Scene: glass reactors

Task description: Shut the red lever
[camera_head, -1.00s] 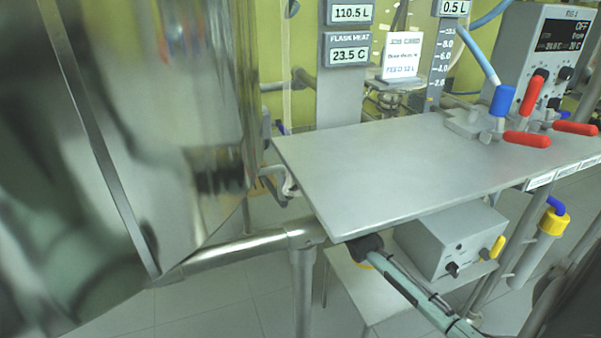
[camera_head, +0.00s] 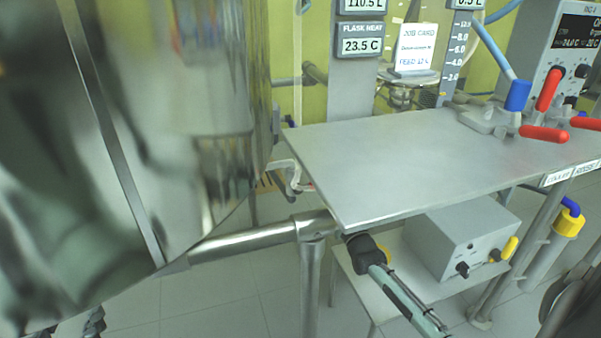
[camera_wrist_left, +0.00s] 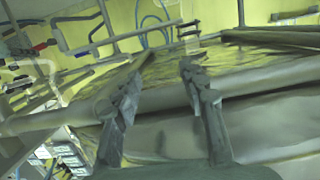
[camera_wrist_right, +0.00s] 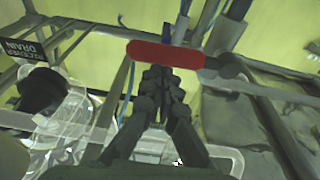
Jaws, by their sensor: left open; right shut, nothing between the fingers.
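A red lever (camera_wrist_right: 165,54) lies crosswise in the right wrist view, with a grey fitting at its right end. My right gripper (camera_wrist_right: 165,75) is shut and empty, its tips just below that lever in the picture; I cannot tell whether they touch it. In the head view, one red lever (camera_head: 548,89) stands tilted up, and two more, a red lever (camera_head: 543,133) and a red lever (camera_head: 586,123), lie flat by the bench's right end. I cannot tell which one the right wrist view shows. My left gripper (camera_wrist_left: 160,85) is open and empty beside a large metal vessel.
The shiny steel vessel (camera_head: 130,130) fills the left of the head view. The grey bench top (camera_head: 410,160) is mostly bare. A grey box with knobs (camera_head: 460,240) sits below it. A black knob (camera_wrist_right: 42,90) and a drain label (camera_wrist_right: 22,48) are left of my right gripper.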

